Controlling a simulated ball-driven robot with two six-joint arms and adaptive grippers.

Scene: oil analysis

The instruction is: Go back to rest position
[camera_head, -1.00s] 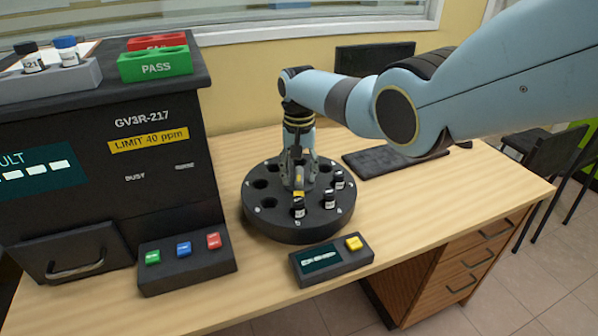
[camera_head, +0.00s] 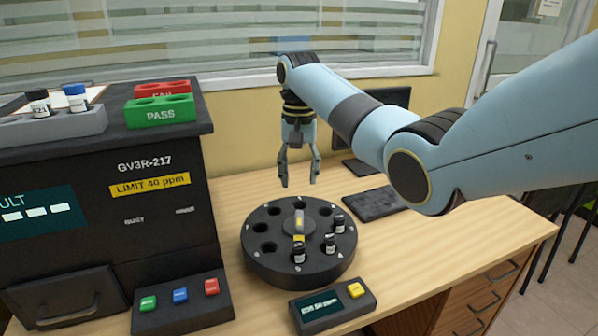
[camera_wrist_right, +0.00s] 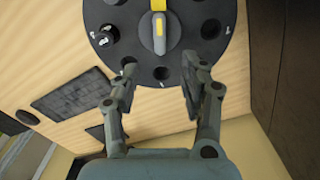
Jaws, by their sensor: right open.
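My right gripper (camera_head: 298,184) hangs open and empty above the back of the round black carousel (camera_head: 262,268) in the head view. In the right wrist view its two fingers (camera_wrist_right: 158,72) are spread apart over the carousel's edge (camera_wrist_right: 165,83) with nothing between them. Several dark-capped vials, one of them the front vial (camera_head: 299,252), stand in the carousel's front and right holes. A grey and yellow handle (camera_head: 299,224) stands at the carousel's centre. My left gripper is out of view.
The black analyser (camera_head: 150,215) stands at left, with a grey vial rack (camera_head: 60,127) and green PASS block (camera_head: 161,111) on top. A button box (camera_head: 182,302) and small display (camera_head: 331,305) are in front. A dark pad (camera_head: 374,203) lies behind right. The desk's right side is clear.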

